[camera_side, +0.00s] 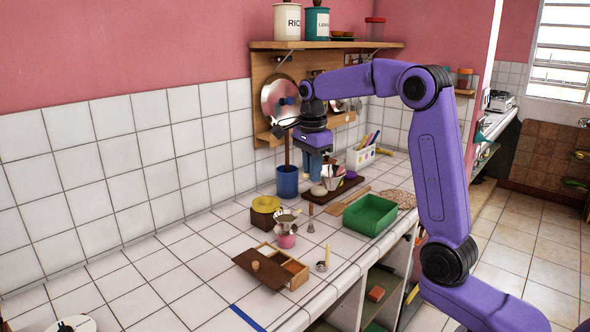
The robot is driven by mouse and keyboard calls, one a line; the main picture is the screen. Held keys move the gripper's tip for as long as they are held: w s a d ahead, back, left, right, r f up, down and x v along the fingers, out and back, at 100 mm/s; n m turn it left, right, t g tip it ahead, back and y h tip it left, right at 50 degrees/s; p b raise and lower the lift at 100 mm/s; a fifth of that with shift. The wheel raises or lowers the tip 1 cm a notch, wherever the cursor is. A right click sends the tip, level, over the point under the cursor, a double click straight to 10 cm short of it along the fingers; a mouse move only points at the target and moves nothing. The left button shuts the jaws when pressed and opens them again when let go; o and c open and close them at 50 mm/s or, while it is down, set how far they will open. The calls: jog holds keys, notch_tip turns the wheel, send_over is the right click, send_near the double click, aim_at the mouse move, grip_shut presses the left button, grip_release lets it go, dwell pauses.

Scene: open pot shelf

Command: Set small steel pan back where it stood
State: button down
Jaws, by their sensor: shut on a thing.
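My gripper (325,175) points down at the back of the counter, over the dark wooden board (347,189). It is shut on a small, pale metallic thing (334,182), which seems to be the small steel pan. The thing is low, at the board, and partly hidden by the fingers. I cannot tell whether it touches the board. Pale and purple small items stand close around it on the board.
A blue cup (287,182) stands left of my gripper and a white holder with pens (361,157) behind right. The left counter is mostly clear.

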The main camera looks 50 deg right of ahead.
jog(key=shift+y, duration=0.4)
notch_tip(320, 180, down, 20)
jog(key=shift+f, duration=0.1)
dwell(0.3)
jog(key=shift+f, duration=0.35)
dwell(0.6)
jog(key=c, duration=1.1)
grip_release()
jog(key=shift+o, duration=0.2)
notch_tip(320, 180, up, 7)
